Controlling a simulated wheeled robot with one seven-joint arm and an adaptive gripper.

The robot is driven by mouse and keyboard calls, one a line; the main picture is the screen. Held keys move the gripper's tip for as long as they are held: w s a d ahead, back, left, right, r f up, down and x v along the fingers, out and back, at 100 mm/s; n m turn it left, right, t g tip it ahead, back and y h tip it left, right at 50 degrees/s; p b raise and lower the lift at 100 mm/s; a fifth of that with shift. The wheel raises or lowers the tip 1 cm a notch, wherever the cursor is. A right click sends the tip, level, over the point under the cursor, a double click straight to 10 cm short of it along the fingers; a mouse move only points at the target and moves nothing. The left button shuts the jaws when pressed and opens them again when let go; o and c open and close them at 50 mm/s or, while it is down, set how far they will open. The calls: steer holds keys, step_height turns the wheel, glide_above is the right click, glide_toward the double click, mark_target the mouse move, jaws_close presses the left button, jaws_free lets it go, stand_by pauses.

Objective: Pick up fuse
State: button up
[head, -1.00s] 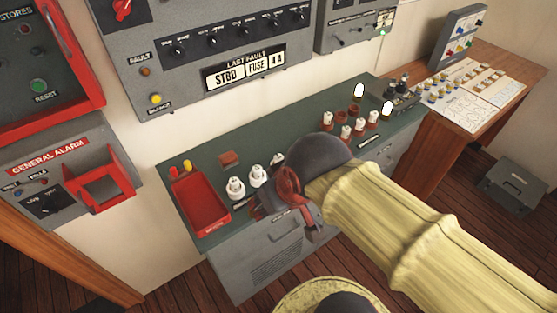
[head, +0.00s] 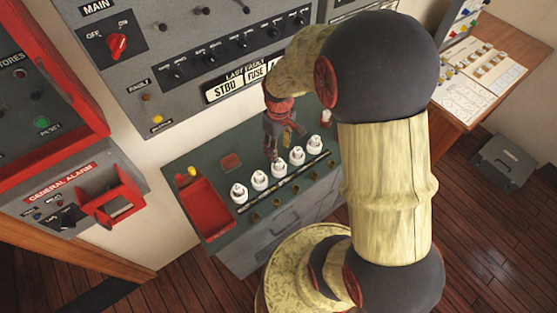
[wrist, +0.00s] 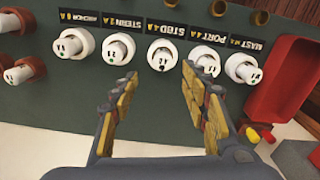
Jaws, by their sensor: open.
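A row of several white round fuses stands in sockets on the dark green bench top (head: 222,150). In the wrist view each has a label, seen upside down. My gripper (wrist: 160,84) is open and empty. Its fingers point toward the STBD fuse, with the fuse in line with the gap. In the head view my gripper (head: 275,155) hangs over the back of the row, close to the middle fuse (head: 278,168).
A red tray (head: 207,212) lies left of the row. A panel above shows a LAST FAULT display (head: 226,88) reading STBD FUSE. More white fuses with reddish-brown bases (wrist: 20,74) stand at the left in the wrist view. A labelled sheet lies on a wooden desk (head: 455,112).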

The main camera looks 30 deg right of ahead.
mark_target(279, 161)
step_height(279, 161, down, 3)
steer(key=shift+w+r, duration=0.15)
steer(key=shift+f, duration=0.35)
steer(key=f, duration=0.4)
steer(key=shift+s+a+f+b, duration=0.1)
steer(key=shift+s+a+b, duration=0.1)
steer(key=shift+s+b, duration=0.15)
steer(key=c, duration=0.3)
steer(key=c, duration=0.8)
jaws_close()
